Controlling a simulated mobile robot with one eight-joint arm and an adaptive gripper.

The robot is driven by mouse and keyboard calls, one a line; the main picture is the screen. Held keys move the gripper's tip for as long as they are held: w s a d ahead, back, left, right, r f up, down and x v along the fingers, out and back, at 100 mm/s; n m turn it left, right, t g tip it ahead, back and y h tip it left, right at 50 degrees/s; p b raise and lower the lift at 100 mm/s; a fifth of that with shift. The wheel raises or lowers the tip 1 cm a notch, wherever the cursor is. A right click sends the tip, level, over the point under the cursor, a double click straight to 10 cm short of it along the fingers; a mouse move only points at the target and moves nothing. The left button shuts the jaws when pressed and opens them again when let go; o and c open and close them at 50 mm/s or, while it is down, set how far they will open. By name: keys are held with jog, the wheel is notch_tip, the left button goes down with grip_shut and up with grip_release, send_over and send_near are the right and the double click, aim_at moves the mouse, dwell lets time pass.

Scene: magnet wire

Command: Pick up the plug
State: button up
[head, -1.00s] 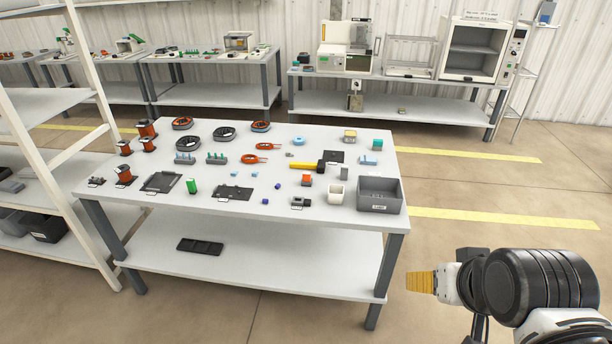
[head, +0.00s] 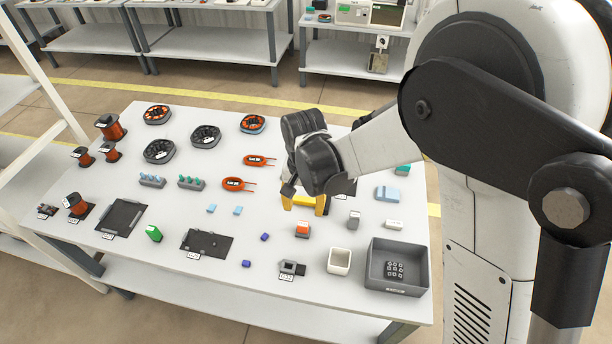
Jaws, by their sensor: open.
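My gripper (head: 304,204) reaches in from the right over the middle of the table. Its yellow fingers point down, spread apart, with nothing seen held between them. The dark wrist hides part of the table behind it. I cannot tell for sure which thing is the plug. Small candidates near the gripper are a purple-blue block (head: 264,237), another purple-blue block (head: 246,264), an orange-and-white block (head: 302,229) just below the fingers, and a grey upright block (head: 353,220) to their right. All stand apart from the fingers.
The white table (head: 335,309) holds several spools and orange coils (head: 238,184) at left and back. A grey bin (head: 398,285) with dark pieces and a white cup (head: 340,261) stand front right.

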aim_at(303, 224)
jog(key=f, duration=0.2)
jog(key=f+b, duration=0.2)
jog(key=f, duration=0.1)
jog(key=shift+a+f, duration=0.25)
jog(key=shift+f, duration=0.05)
jog(key=f+b, duration=0.1)
jog(key=f, duration=0.1)
jog(key=f+b, duration=0.1)
jog(key=f, duration=0.1)
jog(key=f+b, duration=0.1)
jog(key=shift+w+d+f, duration=0.1)
jog(key=shift+w+f, duration=0.3)
jog(key=shift+r, duration=0.1)
grip_shut()
